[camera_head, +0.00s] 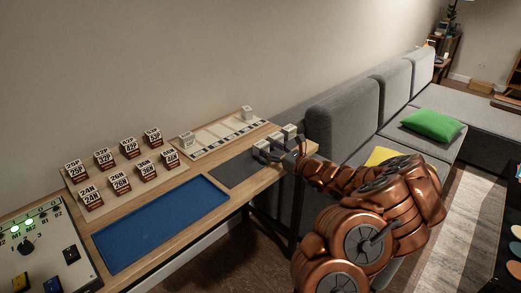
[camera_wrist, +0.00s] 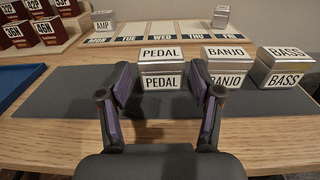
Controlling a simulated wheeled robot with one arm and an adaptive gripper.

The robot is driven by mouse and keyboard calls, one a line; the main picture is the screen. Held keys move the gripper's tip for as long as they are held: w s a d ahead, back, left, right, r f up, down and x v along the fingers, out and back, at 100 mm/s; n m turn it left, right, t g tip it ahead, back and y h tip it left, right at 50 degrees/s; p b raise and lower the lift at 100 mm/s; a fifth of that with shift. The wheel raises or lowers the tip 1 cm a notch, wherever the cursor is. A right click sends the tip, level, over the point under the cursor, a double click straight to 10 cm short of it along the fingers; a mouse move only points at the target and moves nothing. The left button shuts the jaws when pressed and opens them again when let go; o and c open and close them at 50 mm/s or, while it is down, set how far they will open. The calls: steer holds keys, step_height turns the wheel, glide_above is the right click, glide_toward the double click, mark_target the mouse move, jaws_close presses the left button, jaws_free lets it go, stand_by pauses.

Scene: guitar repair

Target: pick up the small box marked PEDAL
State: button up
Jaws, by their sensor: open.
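The small box marked PEDAL (camera_wrist: 162,66) is white on top, with its name on the lid and front, and stands on the dark mat (camera_wrist: 60,98). In the wrist view, my gripper (camera_wrist: 159,84) is open and empty. Its two fingers point at the box, one toward each side, and the box appears between the fingertips. I cannot tell whether the tips are beside it or just short of it. In the head view, my gripper (camera_head: 272,156) is low at the table's right end and partly covers the boxes.
The BANJO box (camera_wrist: 228,66) stands close right of PEDAL, near my right finger; the BASS box (camera_wrist: 282,67) is further right. Behind is a weekday board (camera_wrist: 165,30) with an AMP box (camera_wrist: 103,20) at MON. A blue tray (camera_head: 160,223) lies left. The sofa (camera_head: 345,115) stands right.

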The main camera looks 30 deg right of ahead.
mark_target(261, 143)
steer(key=shift+p+x, duration=0.35)
steer(key=shift+x, duration=2.25)
steer(key=shift+d, duration=0.1)
steer(key=shift+c, duration=0.3)
steer(key=c, duration=0.8)
steer(key=shift+r, duration=0.1)
